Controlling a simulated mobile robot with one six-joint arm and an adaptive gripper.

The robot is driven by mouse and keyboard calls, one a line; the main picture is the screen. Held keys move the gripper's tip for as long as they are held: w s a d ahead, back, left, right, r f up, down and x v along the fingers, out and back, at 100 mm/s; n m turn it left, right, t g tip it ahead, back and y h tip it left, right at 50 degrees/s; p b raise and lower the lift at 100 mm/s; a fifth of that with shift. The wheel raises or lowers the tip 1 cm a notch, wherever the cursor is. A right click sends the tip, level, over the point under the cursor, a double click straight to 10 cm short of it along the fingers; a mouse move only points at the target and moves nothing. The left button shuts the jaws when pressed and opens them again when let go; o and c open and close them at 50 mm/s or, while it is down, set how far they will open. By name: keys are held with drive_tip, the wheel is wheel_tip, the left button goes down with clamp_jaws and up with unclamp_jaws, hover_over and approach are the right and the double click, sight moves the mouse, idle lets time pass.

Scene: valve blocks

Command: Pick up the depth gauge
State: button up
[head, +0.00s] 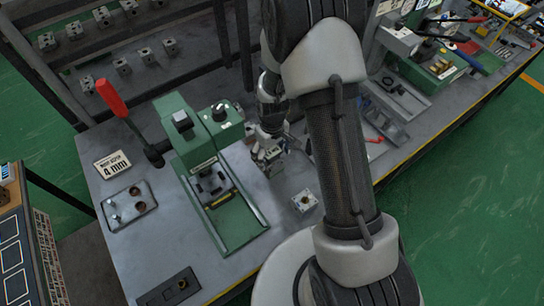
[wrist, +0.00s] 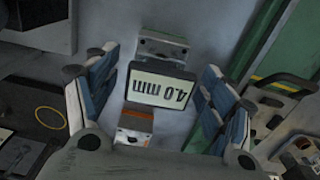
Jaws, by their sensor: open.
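The depth gauge (wrist: 162,84) is in the middle of the wrist view, a dark-framed block with a pale "4.0 mm" face. Grey metal parts show at its two ends, one with an orange stripe. My gripper (wrist: 157,76) is open, with one blue-padded finger on each side of the gauge. Gaps show between the pads and the gauge, so it is not gripped. In the head view my gripper (head: 268,135) is over the bench just right of the green press, and the gauge (head: 269,154) is small and partly hidden there.
The green press (head: 215,128) with a red-handled lever (head: 112,98) stands close left of my gripper. A small metal block (head: 305,200) lies on the bench in front. A "4 mm" sign (head: 112,164) and a holed plate (head: 130,206) are at left. A rack behind holds several blocks.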

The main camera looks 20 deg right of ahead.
drive_tip(key=shift+f, duration=0.7)
drive_tip(key=c, duration=1.4)
drive_tip(key=shift+r, duration=0.1)
drive_tip(key=shift+r, duration=0.1)
